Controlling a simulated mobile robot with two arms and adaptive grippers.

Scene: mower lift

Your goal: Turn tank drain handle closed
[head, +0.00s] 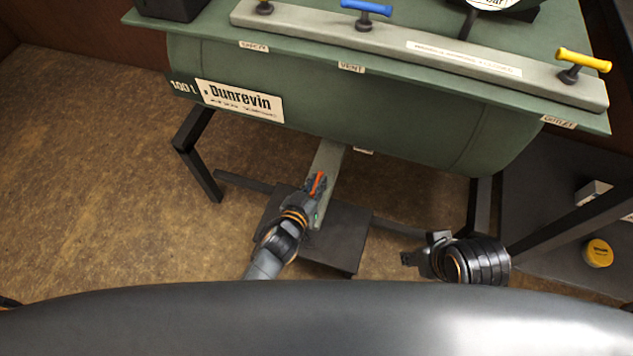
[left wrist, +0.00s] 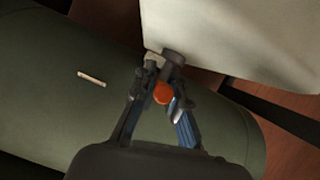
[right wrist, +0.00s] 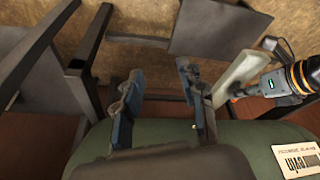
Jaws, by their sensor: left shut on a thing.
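The orange-red drain handle (head: 318,183) is on a pale grey-green plate (head: 329,160) below the green tank (head: 340,105). My left gripper (head: 314,188) is shut on this handle. In the left wrist view the handle's round orange end (left wrist: 162,93) shows between the fingers (left wrist: 164,90), with a dark stem beside the pale plate (left wrist: 235,45). The gripper partly hides the handle, so its exact angle is hard to tell. My right gripper (head: 410,258) is open and empty below the tank; its spread fingers show in the right wrist view (right wrist: 163,92).
On the tank's top rail (head: 450,50) stand a blue handle (head: 366,8) and a yellow handle (head: 584,60). A dark stand with legs (head: 195,155) holds the tank. A dark plate (head: 340,240) lies low under it. A yellow round object (head: 598,253) is at right. Brown floor is clear at left.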

